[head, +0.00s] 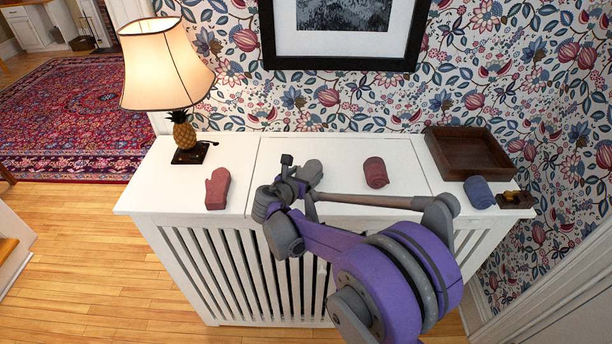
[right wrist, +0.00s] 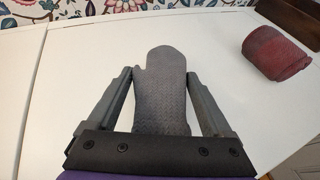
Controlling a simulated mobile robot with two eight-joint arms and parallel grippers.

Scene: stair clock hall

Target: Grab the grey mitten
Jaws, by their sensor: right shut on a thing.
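The grey mitten (right wrist: 160,95) lies on the white cabinet top, its rounded end pointing away from me in the right wrist view. In the head view the mitten (head: 312,168) shows just beyond my right gripper (head: 298,176), which hides part of it. My right gripper also shows in the right wrist view (right wrist: 158,80), with one finger on each side of the mitten, shut on it. The mitten's near end is hidden behind the gripper's body. I cannot tell whether the mitten is lifted off the surface. My left gripper is not in view.
A lamp (head: 183,135) stands at the left end. A brown tray (head: 467,152) and a blue roll (head: 479,192) are at the right.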

